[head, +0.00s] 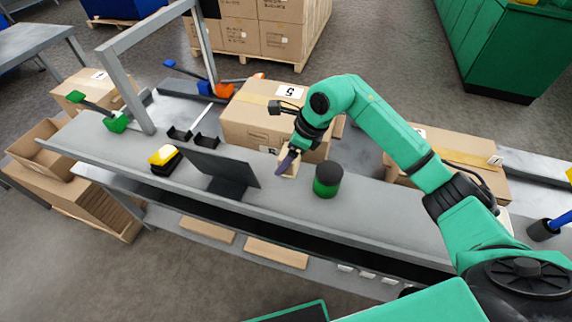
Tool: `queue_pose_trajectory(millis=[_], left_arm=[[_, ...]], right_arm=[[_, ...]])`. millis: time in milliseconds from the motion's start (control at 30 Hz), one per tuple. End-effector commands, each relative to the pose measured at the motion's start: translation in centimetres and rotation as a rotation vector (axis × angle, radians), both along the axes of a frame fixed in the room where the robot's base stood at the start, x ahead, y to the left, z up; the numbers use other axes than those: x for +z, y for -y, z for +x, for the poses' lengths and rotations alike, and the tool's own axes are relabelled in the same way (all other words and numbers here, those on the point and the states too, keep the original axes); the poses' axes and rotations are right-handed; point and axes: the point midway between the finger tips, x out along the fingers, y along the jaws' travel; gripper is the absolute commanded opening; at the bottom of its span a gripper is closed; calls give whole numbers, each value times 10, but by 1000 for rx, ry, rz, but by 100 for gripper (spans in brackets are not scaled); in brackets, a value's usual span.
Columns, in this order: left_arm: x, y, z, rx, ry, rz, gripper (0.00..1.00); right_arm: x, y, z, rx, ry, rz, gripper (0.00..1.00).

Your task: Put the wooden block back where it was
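My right arm reaches in from the right, and its gripper (289,160) points down at the grey workbench (265,200), in front of a labelled cardboard box. A small tan piece, which looks like the wooden block (292,171), shows right at the fingertips, partly hidden by a dark purple finger. I cannot tell whether the fingers press on it or only stand around it, nor whether it touches the bench. My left gripper is not in view.
A black-and-green cylinder (327,180) stands just right of the gripper. A dark tilted panel (222,170) and a yellow-and-black item (165,159) are to the left. The labelled box (258,118) is close behind. The front bench strip right of the cylinder is clear.

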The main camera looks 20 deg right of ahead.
Motion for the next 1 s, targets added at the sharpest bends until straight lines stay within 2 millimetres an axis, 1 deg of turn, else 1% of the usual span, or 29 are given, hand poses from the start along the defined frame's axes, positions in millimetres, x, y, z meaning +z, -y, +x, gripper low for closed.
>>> queue_pose_trajectory(millis=[67, 200, 233, 433, 567, 600, 633, 867, 900, 967, 1000], left_arm=[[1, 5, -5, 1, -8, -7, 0], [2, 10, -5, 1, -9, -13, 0], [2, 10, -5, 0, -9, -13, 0], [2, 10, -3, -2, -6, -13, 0], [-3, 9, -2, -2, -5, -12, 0], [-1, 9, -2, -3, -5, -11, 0], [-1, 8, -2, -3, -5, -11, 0], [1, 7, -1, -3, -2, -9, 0], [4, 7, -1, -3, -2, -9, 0], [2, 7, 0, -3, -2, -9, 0], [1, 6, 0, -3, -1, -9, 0]], right_arm=[[-11, 0, -1, 0, -3, 1, 12], [-36, -1, -1, 0, -3, 2, 12], [-39, -1, -1, 0, -2, 1, 12], [-40, 0, 0, 1, 2, 0, 12], [-45, 0, 0, 1, 2, 0, 12], [-44, 0, 0, 1, 0, 0, 97], [-44, 0, 0, 1, 0, 0, 100], [-42, 0, 0, 1, 0, 0, 100], [-39, -1, 0, 1, 0, 0, 100], [-35, 2, -1, 0, 2, -1, 100], [-29, 5, -2, 0, 4, 0, 100]])
